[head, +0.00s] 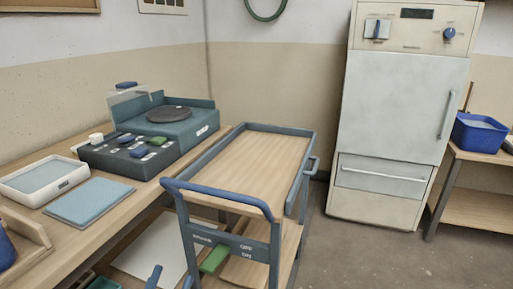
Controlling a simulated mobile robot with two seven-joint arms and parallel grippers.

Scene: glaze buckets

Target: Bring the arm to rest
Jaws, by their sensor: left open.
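My left gripper (170,280) shows only at the bottom edge, as two blue fingertips set apart with nothing between them. It is open and empty, in front of the cart (224,219), which has a blue handle and a wooden top. The rest of my left arm is out of the picture. My right gripper is not in view.
The workbench (108,221) on the left holds a turntable device (185,130), a control box (130,152), a white tray (72,184) and a light blue mat (88,202). A kiln-like cabinet (397,110) and a blue bucket (480,132) stand right. The floor at right is clear.

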